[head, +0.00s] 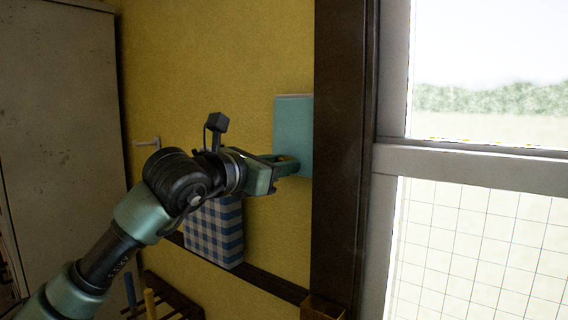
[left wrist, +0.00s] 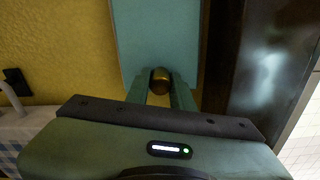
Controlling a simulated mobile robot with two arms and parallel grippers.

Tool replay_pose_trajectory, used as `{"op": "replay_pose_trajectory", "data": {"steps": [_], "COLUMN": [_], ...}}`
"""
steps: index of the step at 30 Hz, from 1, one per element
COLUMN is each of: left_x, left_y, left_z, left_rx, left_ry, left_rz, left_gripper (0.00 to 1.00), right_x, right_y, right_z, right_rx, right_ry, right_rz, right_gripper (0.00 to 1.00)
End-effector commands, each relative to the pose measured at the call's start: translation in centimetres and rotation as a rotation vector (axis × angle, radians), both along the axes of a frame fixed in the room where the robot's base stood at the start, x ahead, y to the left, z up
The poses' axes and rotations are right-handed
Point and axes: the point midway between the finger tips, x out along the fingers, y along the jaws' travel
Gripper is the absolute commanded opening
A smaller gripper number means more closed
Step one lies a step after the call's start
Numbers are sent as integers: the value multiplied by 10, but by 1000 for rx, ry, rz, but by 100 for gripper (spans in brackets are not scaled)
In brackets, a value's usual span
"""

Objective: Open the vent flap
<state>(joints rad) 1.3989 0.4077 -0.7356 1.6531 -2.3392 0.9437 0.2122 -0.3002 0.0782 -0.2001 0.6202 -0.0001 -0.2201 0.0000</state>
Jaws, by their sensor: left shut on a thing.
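The vent flap (head: 293,125) is a flat teal panel on the yellow wall, right beside the dark window post. It looks about flush with the wall, though a thin pale edge shows along its top. My left gripper (head: 288,165) reaches it from the left and is shut on a small round brass knob at the panel's lower part. In the left wrist view the knob (left wrist: 160,80) sits between the two fingertips, with the teal panel (left wrist: 155,35) behind it. The right gripper is in neither view.
A dark window post (head: 338,150) stands close to the right of the flap. A pale wall handle (head: 147,143) and a grey cabinet (head: 60,130) are on the left. A dark rail (head: 275,283) runs below.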

Motion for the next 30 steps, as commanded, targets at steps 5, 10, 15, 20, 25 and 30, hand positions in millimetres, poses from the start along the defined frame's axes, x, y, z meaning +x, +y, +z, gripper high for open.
{"op": "replay_pose_trajectory", "data": {"steps": [5, 10, 15, 20, 25, 30], "left_x": [-12, -26, -38, -49, -55, -59], "left_y": [9, 19, 29, 35, 41, 44], "left_z": [14, 26, 33, 46, 61, 71], "left_rx": [64, 150, 210, 206, 200, 199], "left_ry": [86, 204, 291, 283, 276, 275], "left_rz": [1, 2, 2, 2, 4, 4], "left_gripper": [0, 0, 0, 0, 0, 0], "right_x": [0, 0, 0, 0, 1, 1], "right_y": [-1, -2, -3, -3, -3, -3], "right_z": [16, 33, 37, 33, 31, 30], "right_rx": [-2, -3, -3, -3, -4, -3], "right_ry": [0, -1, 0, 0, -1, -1], "right_rz": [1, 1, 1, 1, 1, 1], "right_gripper": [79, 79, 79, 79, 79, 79]}}
